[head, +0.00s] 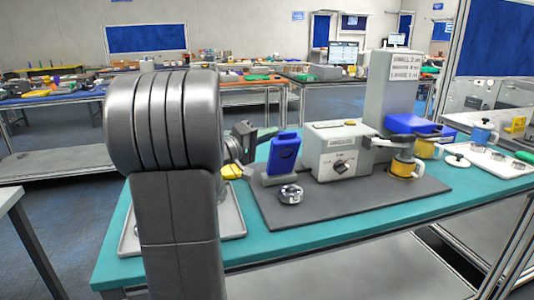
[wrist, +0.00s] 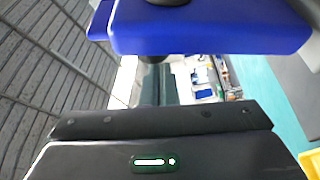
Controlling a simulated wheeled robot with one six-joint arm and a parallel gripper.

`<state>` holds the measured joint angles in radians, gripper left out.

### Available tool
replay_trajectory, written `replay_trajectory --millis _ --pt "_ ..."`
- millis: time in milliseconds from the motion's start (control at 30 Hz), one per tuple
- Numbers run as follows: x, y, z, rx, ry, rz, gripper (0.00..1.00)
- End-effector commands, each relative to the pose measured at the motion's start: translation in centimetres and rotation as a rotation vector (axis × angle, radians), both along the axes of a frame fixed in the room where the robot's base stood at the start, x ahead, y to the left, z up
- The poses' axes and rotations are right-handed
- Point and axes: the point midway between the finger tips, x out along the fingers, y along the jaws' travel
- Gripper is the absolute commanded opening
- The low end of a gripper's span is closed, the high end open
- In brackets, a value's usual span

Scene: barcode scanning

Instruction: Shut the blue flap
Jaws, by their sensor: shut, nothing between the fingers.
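A blue flap-like panel (head: 283,153) stands raised and slightly tilted on a small grey stand on the dark mat, left of the grey box with a dial. My gripper (head: 262,135) is just left of its upper edge, with part of it hidden behind my arm. My gripper is shut and empty. In the wrist view a blue slab (wrist: 210,27) fills the top, close to the camera, with a dark round part over it. I cannot tell from these views whether my gripper touches the blue panel.
Another blue part (head: 408,124) sits on the grey tower machine (head: 385,85), above an orange cup (head: 403,167). A small metal round piece (head: 291,194) lies on the mat (head: 340,205). A yellow thing (head: 231,171) is beside my arm. The teal table's front edge (head: 300,242) is clear.

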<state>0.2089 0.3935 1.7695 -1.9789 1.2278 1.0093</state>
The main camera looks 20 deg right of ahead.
Motion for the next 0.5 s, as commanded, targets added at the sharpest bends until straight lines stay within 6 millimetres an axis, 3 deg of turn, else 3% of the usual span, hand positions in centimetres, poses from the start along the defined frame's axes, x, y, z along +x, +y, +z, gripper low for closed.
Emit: replay_trajectory --millis 33,500 --pt "-0.3 0.0 -0.9 -0.002 -0.027 0.000 0.00" --pt "-2.8 0.1 -0.7 -0.015 -0.248 -0.001 0.00"
